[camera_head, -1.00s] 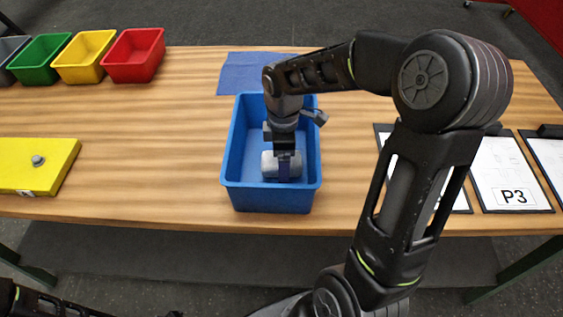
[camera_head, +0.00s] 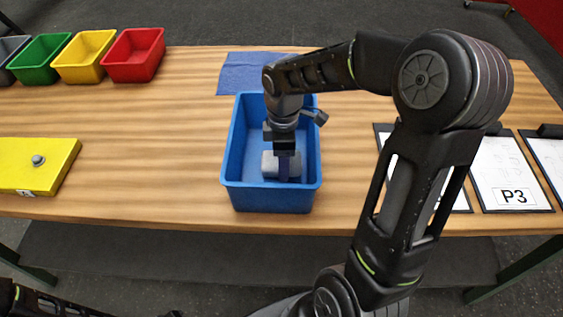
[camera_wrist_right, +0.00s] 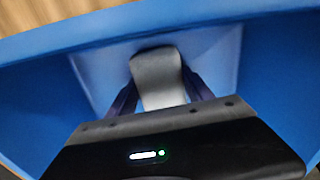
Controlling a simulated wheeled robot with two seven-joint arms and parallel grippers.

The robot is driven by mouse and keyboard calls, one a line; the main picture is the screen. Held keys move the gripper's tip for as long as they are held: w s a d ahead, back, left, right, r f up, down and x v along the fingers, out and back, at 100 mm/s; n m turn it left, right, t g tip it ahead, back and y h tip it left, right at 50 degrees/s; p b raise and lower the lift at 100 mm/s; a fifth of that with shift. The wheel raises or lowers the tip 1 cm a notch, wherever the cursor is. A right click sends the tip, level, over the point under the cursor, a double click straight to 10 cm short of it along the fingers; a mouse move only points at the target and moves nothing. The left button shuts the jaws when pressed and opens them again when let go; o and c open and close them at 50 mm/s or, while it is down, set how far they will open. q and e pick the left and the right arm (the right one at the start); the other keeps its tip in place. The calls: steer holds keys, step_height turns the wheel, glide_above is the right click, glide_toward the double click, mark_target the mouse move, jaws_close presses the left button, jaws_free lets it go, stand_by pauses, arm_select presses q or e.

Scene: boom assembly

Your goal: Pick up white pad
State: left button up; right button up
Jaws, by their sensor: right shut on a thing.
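The white pad (camera_head: 269,164) is a small pale block inside the blue bin (camera_head: 268,197) at the table's middle. In the right wrist view the pad (camera_wrist_right: 158,76) sits between the two dark fingers. My right gripper (camera_head: 285,170) reaches down into the bin and is shut on the pad. The gripper also shows in the wrist view (camera_wrist_right: 160,90). The gripper covers part of the pad in the head view. I cannot tell whether the pad touches the bin floor. Of my left arm (camera_head: 60,303), only a dark part shows at the bottom left; its gripper is not visible.
The blue bin's walls surround the gripper. A blue cloth (camera_head: 240,72) lies behind it. Red (camera_head: 133,57), yellow (camera_head: 84,58) and green (camera_head: 38,60) bins stand at the back left. A yellow board (camera_head: 38,168) lies left. Clipboards, one marked P3 (camera_head: 511,180), lie right.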

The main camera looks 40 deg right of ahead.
steer(key=shift+c, duration=0.2)
step_height(320, 180, up, 10)
steer(key=shift+r+b, duration=0.1)
steer(key=shift+b, duration=0.35)
stand_by(0.5)
